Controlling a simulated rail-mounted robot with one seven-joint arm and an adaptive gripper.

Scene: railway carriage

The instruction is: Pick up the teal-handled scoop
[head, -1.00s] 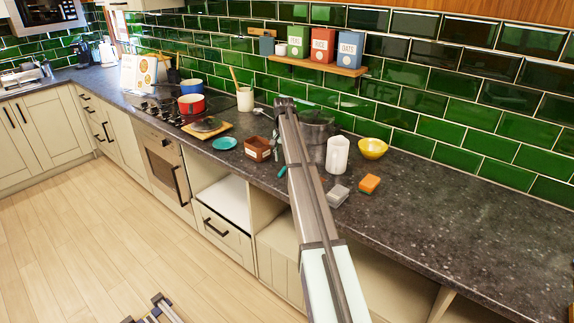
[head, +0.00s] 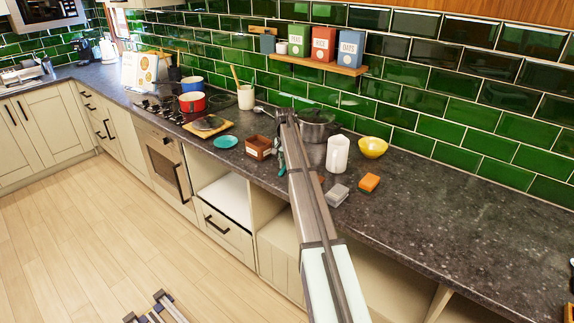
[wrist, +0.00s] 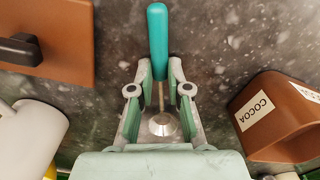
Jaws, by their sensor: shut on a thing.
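The scoop has a teal handle (wrist: 158,40), a thin shaft and a small metal bowl (wrist: 162,125) in the wrist view. My gripper (wrist: 159,72) has its two fingers on either side of the scoop and is shut on it near the lower end of the handle. The handle sticks out past the fingertips, and the bowl lies between the fingers. In the head view my arm hides most of the gripper and scoop; a small teal patch shows just left of the arm, and I cannot tell which of the two it is.
A brown cocoa box (wrist: 275,115) stands close on the right in the wrist view, also in the head view (head: 258,147). A white mug (head: 337,154), metal pot (head: 317,126), yellow bowl (head: 372,147), grey block (head: 337,195) and orange sponge (head: 370,182) stand nearby.

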